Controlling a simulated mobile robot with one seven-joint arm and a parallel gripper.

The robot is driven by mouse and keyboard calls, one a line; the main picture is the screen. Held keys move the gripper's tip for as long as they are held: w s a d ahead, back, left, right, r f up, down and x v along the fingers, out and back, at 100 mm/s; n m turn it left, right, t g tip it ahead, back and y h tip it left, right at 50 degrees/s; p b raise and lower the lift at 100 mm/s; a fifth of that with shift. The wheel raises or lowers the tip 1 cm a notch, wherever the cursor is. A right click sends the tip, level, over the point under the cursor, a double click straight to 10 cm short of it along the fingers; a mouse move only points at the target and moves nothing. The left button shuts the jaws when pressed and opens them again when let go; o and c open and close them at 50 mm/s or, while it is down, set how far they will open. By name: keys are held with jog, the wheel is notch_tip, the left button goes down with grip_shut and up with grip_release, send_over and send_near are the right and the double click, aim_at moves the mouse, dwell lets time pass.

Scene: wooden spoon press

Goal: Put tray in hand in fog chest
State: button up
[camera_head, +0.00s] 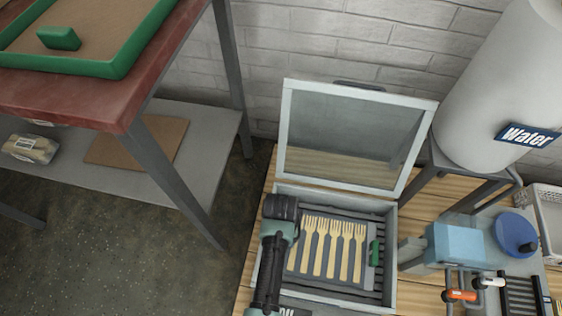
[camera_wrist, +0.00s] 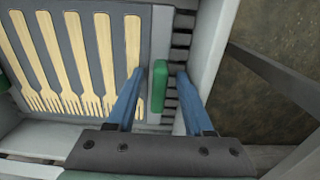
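The fog chest (camera_head: 390,300) is a light grey box with its glass lid (camera_head: 350,135) raised. The grey tray (camera_head: 371,275) with several wooden forks (camera_head: 331,250) lies inside it on dark slats. One green tray handle (camera_head: 376,252) shows at the right. The other green handle (camera_wrist: 158,87) shows in the wrist view between the blue fingers of my gripper (camera_wrist: 161,72). The fingers are open, with a gap on each side of this handle. In the head view my arm covers the tray's left edge, and the fingertips are hidden.
A white water tank (camera_head: 490,90) on a stand and a blue device (camera_head: 455,245) are right of the chest. A red-topped table (camera_head: 100,98) with a green-rimmed tray (camera_head: 122,67) stands at the left. Dark floor (camera_head: 120,250) lies between table and chest.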

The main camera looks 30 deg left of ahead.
notch_tip(320, 180, up, 12)
jog(key=p, duration=0.7)
jog(key=shift+r, duration=0.15)
jog(key=shift+w, duration=0.1)
jog(key=w+r+t+y, duration=0.1)
jog(key=w+r+t, duration=0.5)
jog(key=w+r, duration=0.75)
jog(key=w+d+r+m+t+y, duration=0.1)
jog(key=w+r+t, duration=0.3)
jog(key=r, duration=0.6)
jog(key=w+d+r+m+t, duration=0.1)
jog(key=w+r+t, duration=0.25)
jog(key=r, duration=0.75)
jog(key=d+r+t, duration=0.3)
jog(key=r+t, duration=0.1)
jog(key=r, duration=1.1)
jog(key=s+d+r+t, duration=0.2)
jog(key=s+r, duration=0.3)
jog(key=r, duration=0.3)
jog(key=s+d+r+t+h, duration=0.1)
jog(key=s+r+t, duration=0.3)
jog(key=r, duration=0.4)
jog(key=s+d+r+m+t+h, duration=0.1)
jog(key=s+d+r+t, duration=0.2)
jog(key=s+r, duration=0.3)
notch_tip(320, 180, up, 3)
jog(key=shift+s+f+t, duration=0.1)
jog(key=shift+s+t, duration=0.25)
jog(key=shift+t, duration=0.1)
